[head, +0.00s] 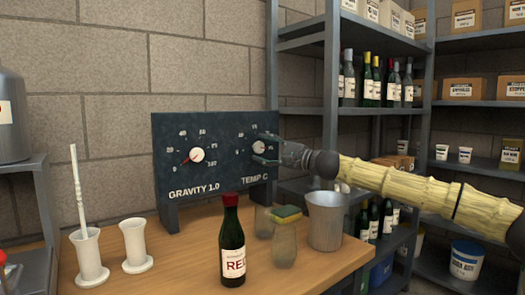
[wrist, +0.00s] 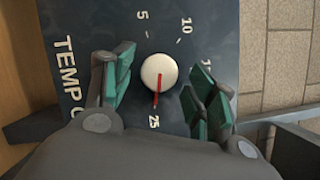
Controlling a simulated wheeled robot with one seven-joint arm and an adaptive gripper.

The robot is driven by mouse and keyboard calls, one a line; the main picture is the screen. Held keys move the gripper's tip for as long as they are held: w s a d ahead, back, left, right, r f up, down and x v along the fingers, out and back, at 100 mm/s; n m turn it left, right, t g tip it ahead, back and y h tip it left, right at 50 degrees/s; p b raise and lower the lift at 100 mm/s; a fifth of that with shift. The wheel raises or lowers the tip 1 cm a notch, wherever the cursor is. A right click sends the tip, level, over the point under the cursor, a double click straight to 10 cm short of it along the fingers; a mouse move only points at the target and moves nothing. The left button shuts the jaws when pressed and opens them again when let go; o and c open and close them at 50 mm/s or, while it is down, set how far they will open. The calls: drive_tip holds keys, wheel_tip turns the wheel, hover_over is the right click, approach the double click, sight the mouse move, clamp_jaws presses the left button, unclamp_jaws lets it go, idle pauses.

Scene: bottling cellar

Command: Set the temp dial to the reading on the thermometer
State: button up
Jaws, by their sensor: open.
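The temp dial (head: 258,147) is a round white knob on the right half of a dark blue panel (head: 215,180). In the wrist view the knob (wrist: 158,72) has a red pointer aimed at the 25 mark. My gripper (head: 266,150) is at the dial, its green-padded fingers open on either side of the knob. In the wrist view gaps show between my gripper (wrist: 160,88) and the knob. Part of the scale is hidden behind a finger. A thin white stick (head: 76,190), possibly the thermometer, stands in a white cylinder (head: 88,257); no reading is legible.
A gravity dial (head: 196,154) sits on the panel's left half. Metal shelves (head: 335,50) stand behind my arm.

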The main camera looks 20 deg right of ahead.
drive_tip(key=shift+s, duration=0.1)
drive_tip(key=v, duration=1.2)
drive_tip(key=shift+f, duration=0.1)
idle(0.3)
